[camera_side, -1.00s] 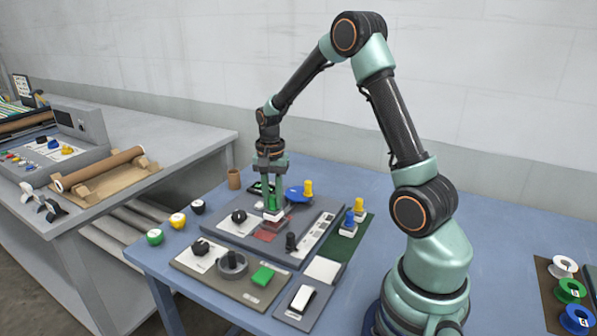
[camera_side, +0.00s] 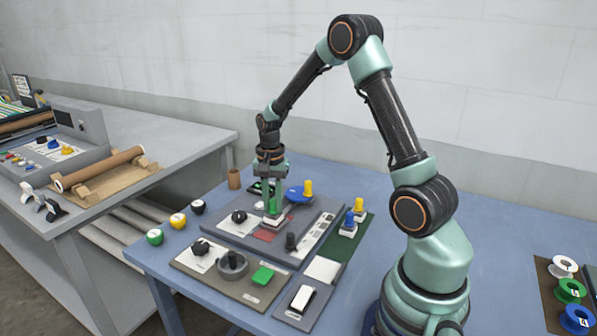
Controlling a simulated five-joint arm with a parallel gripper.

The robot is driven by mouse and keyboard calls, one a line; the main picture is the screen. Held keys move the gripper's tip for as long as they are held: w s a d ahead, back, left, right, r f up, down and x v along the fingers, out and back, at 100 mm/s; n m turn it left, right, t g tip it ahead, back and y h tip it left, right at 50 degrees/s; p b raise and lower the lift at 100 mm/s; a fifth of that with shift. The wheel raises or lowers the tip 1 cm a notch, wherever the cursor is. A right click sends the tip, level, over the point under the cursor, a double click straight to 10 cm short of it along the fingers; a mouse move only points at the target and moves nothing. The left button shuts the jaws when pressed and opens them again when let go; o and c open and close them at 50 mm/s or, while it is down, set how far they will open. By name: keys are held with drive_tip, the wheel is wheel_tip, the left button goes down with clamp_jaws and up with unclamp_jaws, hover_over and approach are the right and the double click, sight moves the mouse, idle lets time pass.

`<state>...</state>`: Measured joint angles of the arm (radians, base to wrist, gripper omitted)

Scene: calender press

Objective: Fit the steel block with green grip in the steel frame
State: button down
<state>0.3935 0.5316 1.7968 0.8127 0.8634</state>
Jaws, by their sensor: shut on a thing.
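My gripper (camera_side: 273,205) points straight down over the large grey panel (camera_side: 240,241) and is shut on the green grip of the steel block (camera_side: 271,220). The pale base of the block is low at the panel surface, beside a dark red patch. The steel frame is too small and too covered by the block and fingers to make out clearly. I cannot tell whether the block is inside it or resting on it.
A black knob (camera_side: 239,216) stands left of the block and a dark upright knob (camera_side: 291,241) to its front right. A yellow-topped peg (camera_side: 308,188) is behind right. Blue and yellow grip blocks stand on the green mat (camera_side: 346,245). A brown cup (camera_side: 234,179) stands behind.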

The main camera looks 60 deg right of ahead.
drive_tip(key=shift+f, duration=0.75)
idle(1.2)
drive_tip(key=shift+c, duration=0.4)
unclamp_jaws()
drive_tip(key=shift+r, duration=0.1)
drive_tip(key=shift+r, duration=3.4)
drive_tip(key=shift+r, duration=0.1)
drive_tip(key=s+a+r+n+t, duration=0.2)
drive_tip(key=s+a+r+n, duration=0.3)
drive_tip(key=a+r+n, duration=0.1)
drive_tip(key=s+a+r+n+t, duration=0.3)
drive_tip(key=s+a+r+n, duration=0.3)
drive_tip(key=a+n, duration=0.2)
drive_tip(key=shift+a+r+t, duration=0.15)
drive_tip(key=shift+a+t, duration=0.15)
drive_tip(key=shift+a, duration=0.9)
